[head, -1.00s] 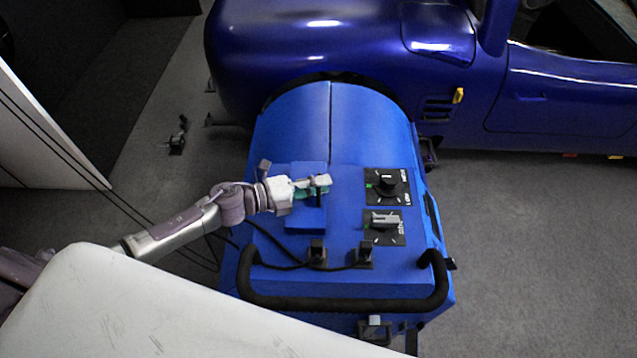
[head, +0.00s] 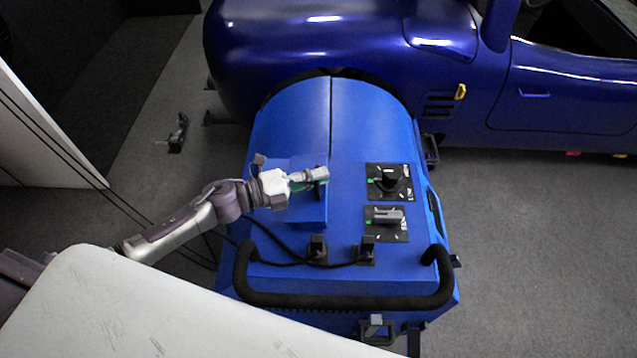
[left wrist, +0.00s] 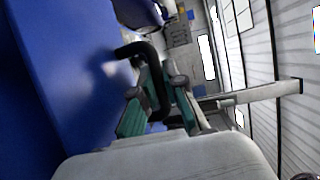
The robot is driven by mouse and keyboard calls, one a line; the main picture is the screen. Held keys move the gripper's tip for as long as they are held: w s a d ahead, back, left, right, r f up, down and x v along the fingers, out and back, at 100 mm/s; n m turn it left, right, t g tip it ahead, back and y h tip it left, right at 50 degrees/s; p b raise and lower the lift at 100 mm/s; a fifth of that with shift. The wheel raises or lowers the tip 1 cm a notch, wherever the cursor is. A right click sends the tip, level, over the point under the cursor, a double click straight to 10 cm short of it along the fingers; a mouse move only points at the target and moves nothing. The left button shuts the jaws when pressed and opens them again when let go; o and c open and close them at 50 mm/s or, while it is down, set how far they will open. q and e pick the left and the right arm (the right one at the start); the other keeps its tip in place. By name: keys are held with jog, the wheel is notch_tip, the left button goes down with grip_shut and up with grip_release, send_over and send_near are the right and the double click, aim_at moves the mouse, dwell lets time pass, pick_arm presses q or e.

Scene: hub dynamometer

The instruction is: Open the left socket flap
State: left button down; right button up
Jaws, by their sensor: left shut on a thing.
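The blue dynamometer housing (head: 375,130) stands in front of the car. A blue rectangular flap-like panel (head: 309,212) lies on its top, left of the switches. My left gripper (head: 318,176) reaches in from the left over the far part of this panel. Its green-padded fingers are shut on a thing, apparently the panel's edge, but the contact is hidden. In the left wrist view the fingers (left wrist: 155,98) are close beside the blue housing (left wrist: 70,70), with a black bar (left wrist: 150,65) seen between them. My right gripper is not in view.
Two black sockets with cables, left (head: 317,248) and right (head: 365,248), sit nearer me. A round knob (head: 390,180) and a grey switch (head: 385,216) are to the right. A thick black handle (head: 345,300) spans the near edge. The blue car (head: 320,45) stands behind.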

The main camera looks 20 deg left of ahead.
pick_arm(q)
jog(key=a+t+h+b, duration=0.1)
jog(key=b, duration=0.1)
jog(key=r+n+t+h+b, duration=0.1)
jog(key=b, duration=0.2)
jog(key=a+n+t+h+b, duration=0.1)
jog(key=b, duration=0.2)
jog(key=shift+s+a+r+h, duration=0.3)
jog(key=shift+s+r, duration=0.1)
jog(key=shift+a+r+n+t+b, duration=0.25)
jog(key=shift+n+t+b, duration=0.25)
jog(key=shift+t, duration=0.1)
jog(key=shift+s+a+r, duration=0.2)
jog(key=shift+a+r, duration=0.2)
jog(key=shift+a, duration=0.2)
jog(key=shift+s+a+r+b, duration=0.1)
jog(key=shift+s+a+b, duration=0.15)
jog(key=shift+a, duration=0.5)
jog(key=shift+s+a+f+b, duration=0.1)
jog(key=shift+s+a, duration=0.1)
jog(key=shift+a, duration=0.55)
jog(key=shift+s+a+r+b, duration=0.1)
jog(key=shift+s+a+b, duration=0.15)
jog(key=shift+a, duration=0.6)
jog(key=c, duration=1.5)
grip_release()
